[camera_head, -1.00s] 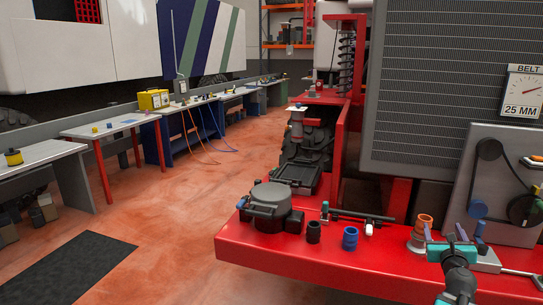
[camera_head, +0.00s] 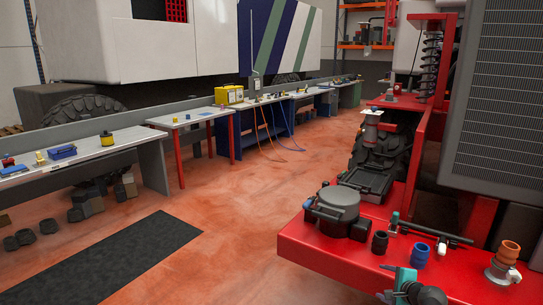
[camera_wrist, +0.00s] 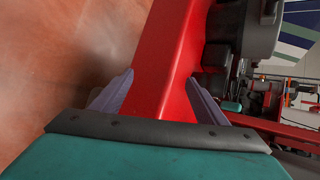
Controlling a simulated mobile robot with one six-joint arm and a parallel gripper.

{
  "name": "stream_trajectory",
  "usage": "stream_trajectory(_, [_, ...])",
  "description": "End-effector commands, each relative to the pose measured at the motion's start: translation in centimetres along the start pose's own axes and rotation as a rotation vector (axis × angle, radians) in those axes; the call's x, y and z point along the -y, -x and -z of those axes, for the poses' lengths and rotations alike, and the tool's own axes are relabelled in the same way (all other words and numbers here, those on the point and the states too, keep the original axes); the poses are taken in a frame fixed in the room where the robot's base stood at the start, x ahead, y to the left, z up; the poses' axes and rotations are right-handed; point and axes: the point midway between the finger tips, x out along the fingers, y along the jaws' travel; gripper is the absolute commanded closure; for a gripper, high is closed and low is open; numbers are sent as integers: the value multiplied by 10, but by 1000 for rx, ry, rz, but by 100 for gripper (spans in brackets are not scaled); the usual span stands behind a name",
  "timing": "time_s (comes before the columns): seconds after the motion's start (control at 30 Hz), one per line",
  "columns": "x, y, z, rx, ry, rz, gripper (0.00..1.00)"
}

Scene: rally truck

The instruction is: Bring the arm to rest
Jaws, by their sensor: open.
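My gripper (camera_wrist: 160,88) is open and empty in the wrist view. Its two purple-grey fingers stand apart, with the red edge of the truck's platform showing beyond and between them. In the head view a teal and dark part of my arm's end (camera_head: 405,278) shows at the bottom edge, in front of the red platform (camera_head: 330,252). I cannot tell the exact gap between the gripper and the platform.
On the platform are a black lidded housing (camera_head: 335,208), a black ring (camera_head: 380,243), a blue ring (camera_head: 420,254) and an orange part (camera_head: 508,252). Workbenches (camera_head: 105,148) line the left. A black mat (camera_head: 110,262) lies on the open floor.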

Motion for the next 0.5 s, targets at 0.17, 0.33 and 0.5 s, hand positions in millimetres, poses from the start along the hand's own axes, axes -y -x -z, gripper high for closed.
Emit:
stream_trajectory(0.17, [-54,-26,-56,83,283,-172,33])
stream_trajectory(0.33, [-106,-38,-100,172,554,-326,33])
stream_trajectory(0.5, [-159,-41,-135,272,824,-474,33])
